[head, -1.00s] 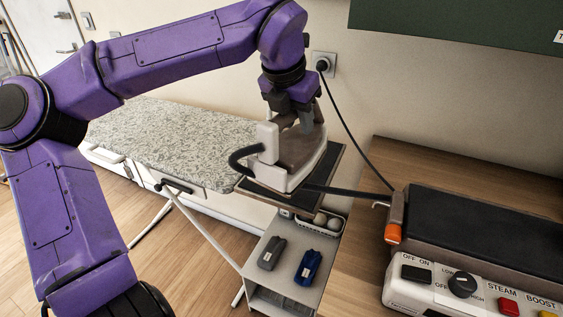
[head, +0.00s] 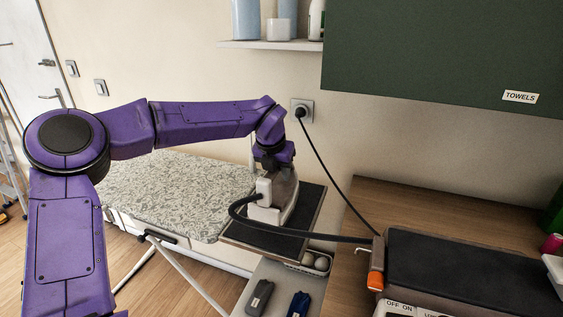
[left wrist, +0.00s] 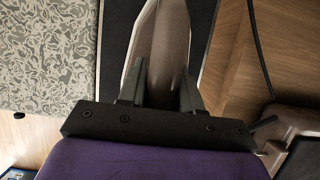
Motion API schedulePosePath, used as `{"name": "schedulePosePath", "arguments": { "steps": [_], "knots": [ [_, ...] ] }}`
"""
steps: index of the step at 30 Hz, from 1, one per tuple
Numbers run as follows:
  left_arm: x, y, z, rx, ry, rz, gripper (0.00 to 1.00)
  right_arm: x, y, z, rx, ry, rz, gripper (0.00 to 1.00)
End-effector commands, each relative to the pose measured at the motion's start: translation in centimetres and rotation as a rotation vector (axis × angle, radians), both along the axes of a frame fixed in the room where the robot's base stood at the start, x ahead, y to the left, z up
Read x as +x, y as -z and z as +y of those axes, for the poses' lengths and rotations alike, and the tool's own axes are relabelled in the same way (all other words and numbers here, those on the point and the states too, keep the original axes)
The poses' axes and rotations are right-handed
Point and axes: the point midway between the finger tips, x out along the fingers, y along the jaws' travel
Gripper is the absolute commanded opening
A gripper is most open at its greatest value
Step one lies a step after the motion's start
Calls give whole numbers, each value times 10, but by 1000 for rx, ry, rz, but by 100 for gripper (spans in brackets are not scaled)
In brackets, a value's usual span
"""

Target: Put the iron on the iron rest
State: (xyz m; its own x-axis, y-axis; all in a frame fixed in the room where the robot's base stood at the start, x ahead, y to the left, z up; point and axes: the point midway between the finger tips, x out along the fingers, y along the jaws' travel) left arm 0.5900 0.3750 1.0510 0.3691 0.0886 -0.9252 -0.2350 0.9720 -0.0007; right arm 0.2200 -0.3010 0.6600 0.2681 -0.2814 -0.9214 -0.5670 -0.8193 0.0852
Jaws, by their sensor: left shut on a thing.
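The iron (head: 285,203) is pale with a brown-grey upper part, and a dark hose runs from it to the steam station. It is over the dark iron rest (head: 309,205) at the right end of the ironing board; I cannot tell whether its sole touches the rest. My left gripper (head: 275,168) is shut on the top of the iron from above. In the left wrist view the fingers (left wrist: 162,92) flank the iron body (left wrist: 165,40), with the dark rest (left wrist: 117,45) beneath it. My right gripper is not in view.
The patterned ironing board (head: 165,190) lies left of the rest. The steam station (head: 465,265) stands on the wooden counter (head: 430,212) at right. A shelf (head: 262,288) below holds two dark objects. A green cabinet (head: 440,60) hangs above; a cord runs to the wall socket (head: 303,110).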

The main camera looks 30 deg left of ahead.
Motion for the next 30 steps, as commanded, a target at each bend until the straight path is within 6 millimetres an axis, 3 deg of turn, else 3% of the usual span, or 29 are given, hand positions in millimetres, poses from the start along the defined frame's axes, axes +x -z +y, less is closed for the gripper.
{"name": "schedulePosePath", "arguments": {
  "steps": [5, 12, 23, 24, 25, 26, 30],
  "knots": [
    [10, 10, 6, 0, -1, -4, 0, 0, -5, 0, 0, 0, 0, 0],
    [12, 41, 6, 0, 2, -5, 0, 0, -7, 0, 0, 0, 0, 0],
    [12, 46, 5, -1, 2, -6, 0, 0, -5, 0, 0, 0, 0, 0],
    [11, 48, 6, 0, 1, -1, 44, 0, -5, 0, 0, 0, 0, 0],
    [11, 48, 6, 0, 1, -1, 54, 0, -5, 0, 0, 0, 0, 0],
    [11, 48, 6, 0, 1, -1, 60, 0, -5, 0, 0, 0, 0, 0],
    [11, 47, 6, 0, 1, -1, 60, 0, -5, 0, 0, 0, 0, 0]
  ]
}}
